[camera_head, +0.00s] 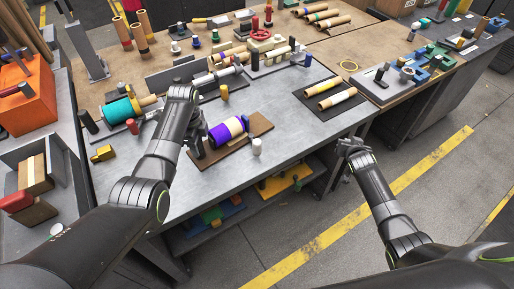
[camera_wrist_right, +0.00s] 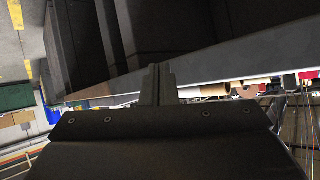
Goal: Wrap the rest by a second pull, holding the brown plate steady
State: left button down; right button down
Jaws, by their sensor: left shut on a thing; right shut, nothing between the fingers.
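The brown plate (camera_head: 236,145) lies on the grey table, near its front edge. A roll with purple felt (camera_head: 218,135) and a cream band lies on the plate. My left gripper (camera_head: 198,150) reaches down at the plate's left end and is shut there, apparently on the plate; its fingertips are small and partly hidden. My right gripper (camera_head: 346,150) is off the table's front edge, away from the plate. In the right wrist view its fingers (camera_wrist_right: 158,72) are together with nothing between them.
A dark mat (camera_head: 322,116) with two rolls lies farther right. A lower shelf holds coloured items. Bare table lies front left of the plate.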

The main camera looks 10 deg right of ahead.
aim_at(257, 149)
jog(key=w+a+r+m+t, duration=0.1)
jog(key=w+r, duration=0.3)
jog(key=r, duration=0.2)
jog(key=a+m+g, duration=0.1)
jog(key=a, duration=0.4)
jog(key=a+r+m+g+y, duration=0.1)
jog(key=a+m, duration=0.1)
jog(key=a, duration=0.4)
jog(key=a+r+m+g+y, duration=0.1)
jog(key=a+g, duration=0.1)
jog(key=a, duration=0.3)
jog(key=shift+w+a+r, duration=0.15)
jog(key=shift+a, duration=0.05)
jog(key=s+a+r+m+g+y, duration=0.2)
jog(key=s+a+r+g, duration=0.15)
jog(key=a, duration=0.65)
jog(key=s+a+r+m+g+y, duration=0.1)
jog(key=s+a+r+g, duration=0.1)
jog(key=s+a+r, duration=0.5)
jog(key=shift+s+a+x, duration=0.1)
jog(key=shift+x, duration=1.65)
jog(key=shift+s+a+x, duration=0.1)
jog(key=shift+a+x, duration=0.05)
jog(key=shift+x, duration=1.6)
jog(key=shift+s+a+x, duration=0.1)
jog(key=shift+x, duration=1.7)
jog(key=shift+d, duration=0.1)
